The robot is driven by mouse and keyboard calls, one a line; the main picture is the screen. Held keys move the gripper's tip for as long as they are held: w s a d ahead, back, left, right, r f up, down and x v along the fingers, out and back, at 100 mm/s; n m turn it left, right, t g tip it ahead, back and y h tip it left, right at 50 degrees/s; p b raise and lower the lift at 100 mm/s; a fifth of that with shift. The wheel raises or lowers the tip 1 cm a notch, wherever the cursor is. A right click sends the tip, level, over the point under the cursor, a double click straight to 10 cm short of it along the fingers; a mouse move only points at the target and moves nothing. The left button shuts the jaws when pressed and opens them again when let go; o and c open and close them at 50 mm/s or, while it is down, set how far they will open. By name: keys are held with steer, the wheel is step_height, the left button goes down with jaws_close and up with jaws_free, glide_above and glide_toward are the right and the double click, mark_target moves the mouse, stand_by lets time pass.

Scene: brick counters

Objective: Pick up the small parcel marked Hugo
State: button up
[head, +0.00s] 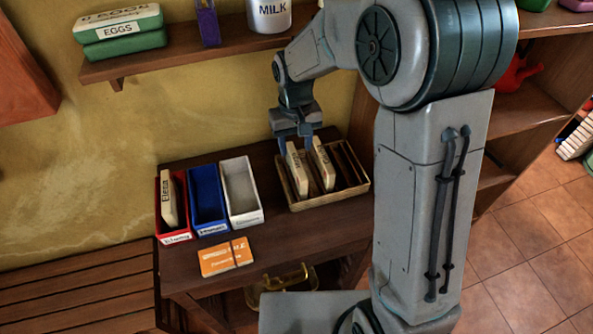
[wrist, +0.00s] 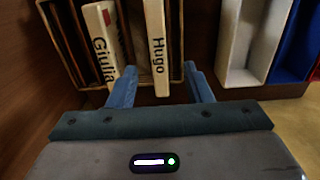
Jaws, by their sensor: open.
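The small parcel marked Hugo (wrist: 157,45) is a slim cream block standing upright in a slotted wooden rack; it is the left one of the pair in the head view (head: 297,172). A similar parcel marked Giulia (wrist: 102,42) stands beside it, also in the head view (head: 324,166). My gripper (wrist: 160,72) is open and empty. In the wrist view its two blue fingers lie to either side of Hugo's lower end. In the head view my gripper (head: 296,138) is right at Hugo's top; contact cannot be told.
The wooden rack (head: 332,201) has empty slots at its right. Left of it stand a white bin (head: 248,218), a blue bin (head: 212,222) and a red bin (head: 175,238) holding a parcel marked Elena. An orange card (head: 224,257) lies in front. A shelf (head: 180,59) hangs above.

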mark_target(296, 160)
steer(key=shift+f+p, duration=0.5)
steer(key=shift+f, duration=2.95)
jaws_close()
